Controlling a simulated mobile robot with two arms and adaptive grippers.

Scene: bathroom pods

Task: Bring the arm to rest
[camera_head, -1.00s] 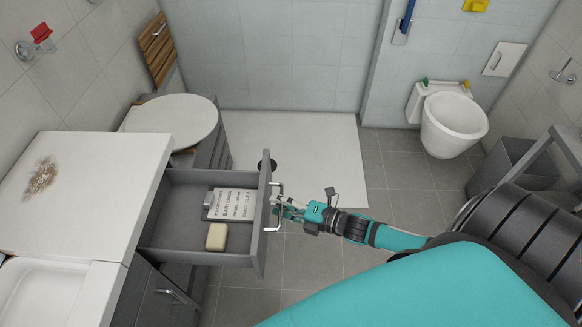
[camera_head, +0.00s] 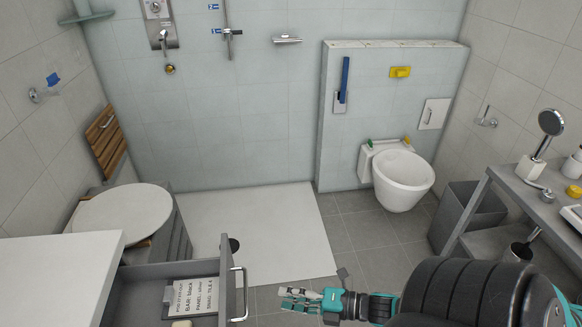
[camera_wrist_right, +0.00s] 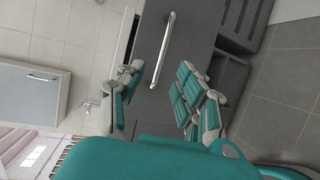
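My right gripper (camera_head: 300,297) is in front of the pulled-out drawer (camera_head: 226,290), a little right of its metal handle (camera_head: 240,293) and apart from it. In the right wrist view, the teal and grey fingers of my right gripper (camera_wrist_right: 158,92) are spread with nothing between them. The handle (camera_wrist_right: 162,48) shows beyond the fingertips there. My right arm comes in from the lower right of the head view. My left gripper is not in view.
The drawer holds a card (camera_head: 190,297) with writing. A white countertop (camera_head: 60,270) is at the left, with a round-topped stool (camera_head: 120,214) behind it. A grey shelf (camera_head: 520,195) with a shower head (camera_head: 550,124) stands at the right. Open floor (camera_head: 370,240) lies between.

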